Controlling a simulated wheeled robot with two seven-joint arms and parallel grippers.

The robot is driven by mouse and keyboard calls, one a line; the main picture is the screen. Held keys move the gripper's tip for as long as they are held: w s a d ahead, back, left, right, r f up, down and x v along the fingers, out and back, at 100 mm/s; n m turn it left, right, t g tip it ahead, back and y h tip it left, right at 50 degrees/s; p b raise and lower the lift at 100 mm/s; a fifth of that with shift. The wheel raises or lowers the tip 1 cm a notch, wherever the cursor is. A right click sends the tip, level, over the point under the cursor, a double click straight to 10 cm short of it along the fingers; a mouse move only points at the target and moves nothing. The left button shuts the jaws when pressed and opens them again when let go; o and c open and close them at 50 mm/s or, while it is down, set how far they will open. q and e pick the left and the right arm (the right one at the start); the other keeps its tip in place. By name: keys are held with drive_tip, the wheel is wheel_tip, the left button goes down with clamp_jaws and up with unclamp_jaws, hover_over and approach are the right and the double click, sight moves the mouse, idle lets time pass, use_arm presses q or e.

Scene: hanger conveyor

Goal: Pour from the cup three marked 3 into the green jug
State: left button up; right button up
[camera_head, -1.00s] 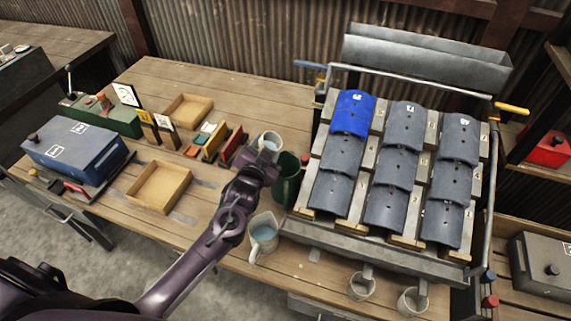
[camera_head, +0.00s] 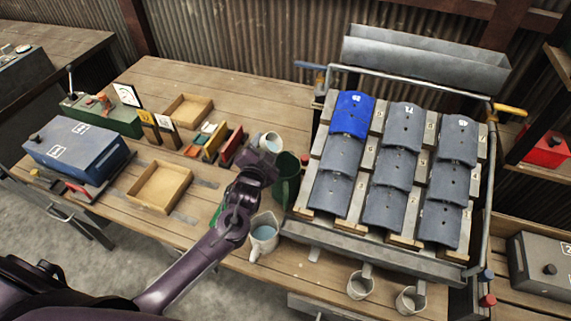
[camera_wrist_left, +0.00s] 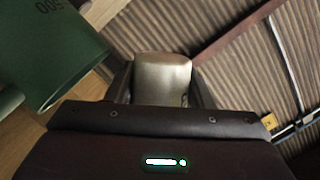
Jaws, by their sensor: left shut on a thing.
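My left gripper (camera_head: 265,154) is shut on a pale cup (camera_head: 271,143), held above the table and tilted toward the right. No number on it can be read. In the left wrist view the cup (camera_wrist_left: 163,80) sits between the fingers (camera_wrist_left: 160,90); its mouth is not clear there. The green jug (camera_head: 287,182) stands upright just right of and below the cup, its near side partly behind my gripper. In the left wrist view the jug (camera_wrist_left: 50,50) shows at the upper left with marks on its side. I see no stream of liquid. My right gripper is not in view.
A white jug with bluish liquid (camera_head: 264,232) stands in front of the green jug. The rack of blue and grey curved plates (camera_head: 345,220) is close on the right. Two small cups (camera_head: 361,285) are at the front edge. Wooden trays (camera_head: 160,186) lie left.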

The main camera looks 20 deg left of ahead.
use_arm(q)
drive_tip(key=shift+r+m, duration=0.1)
drive_tip(key=shift+m, duration=0.5)
drive_tip(key=shift+m+y+p, duration=0.3)
drive_tip(key=shift+m+p, duration=0.05)
drive_tip(key=shift+m, duration=0.05)
drive_tip(key=shift+m, duration=0.6)
